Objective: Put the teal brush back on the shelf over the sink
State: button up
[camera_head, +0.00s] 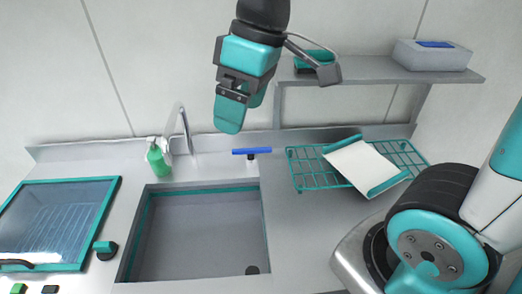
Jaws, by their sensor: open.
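A teal block-like object with a dark lower part (313,60) sits on the left end of the grey shelf (385,72). It may be the teal brush, but my wrist hardware partly covers it and I cannot see bristles. My gripper (243,108) hangs at the top centre, fingers pointing down, open with nothing visible between its teal fingers. In the picture it is left of the shelf end and above the sink (195,240). A small teal and black piece (105,247) is on the counter left of the sink; I cannot tell what it is.
A grey bin (432,55) stands on the shelf's right. A teal wire rack (310,172) holds a white board (362,167). A teal-framed lid (55,220) is at left.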

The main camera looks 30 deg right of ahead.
jog(key=s+a+f+m+y, duration=0.1)
jog(key=s+a+f, duration=0.1)
jog(key=s, duration=0.7)
jog(key=shift+a+f+g, duration=0.2)
jog(key=shift+f+g, duration=0.1)
jog(key=shift+f, duration=0.6)
jog(key=shift+s, duration=0.1)
notch_tip(320, 180, down, 19)
jog(key=b, duration=1.8)
jog(key=shift+r+b, duration=0.15)
jog(key=shift+b, duration=0.25)
